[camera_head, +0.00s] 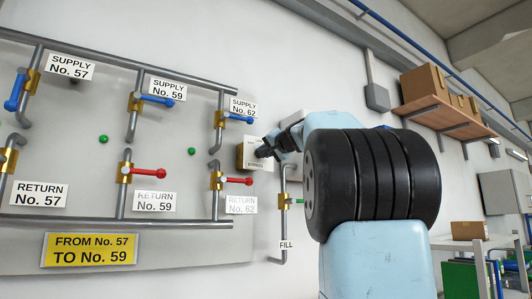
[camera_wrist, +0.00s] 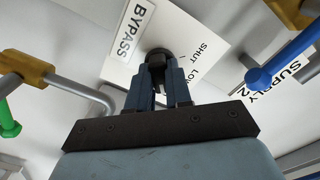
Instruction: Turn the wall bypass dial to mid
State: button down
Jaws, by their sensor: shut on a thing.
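The bypass dial is a small dark round knob (camera_wrist: 158,57) on a white wall plate (camera_wrist: 120,72) in the wrist view. The plate carries the word BYPASS and the marks SHUT and LOW; the rest of the scale is hidden. My gripper (camera_wrist: 160,70) is shut on the knob, with one blue finger on each side of it. In the head view the bypass box (camera_head: 251,153) is on the wall right of the pipe board, and my gripper (camera_head: 264,152) reaches it from the right. The dial's pointer and setting cannot be made out.
A blue-handled supply valve (camera_head: 237,117) and a red-handled return valve (camera_head: 235,181) stand close left of the box. The fill pipe (camera_head: 284,215) with a green-handled valve runs just below. A shelf with cartons (camera_head: 425,88) is at the right.

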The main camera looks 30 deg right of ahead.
jog(key=shift+w+d+f+n, duration=0.1)
jog(key=shift+f+n, duration=0.2)
jog(key=shift+n, duration=0.2)
jog(key=c, duration=1.3)
grip_release()
jog(key=shift+o, duration=1.3)
jog(key=shift+r, duration=0.2)
jog(key=s, duration=1.4)
jog(key=shift+d, duration=0.15)
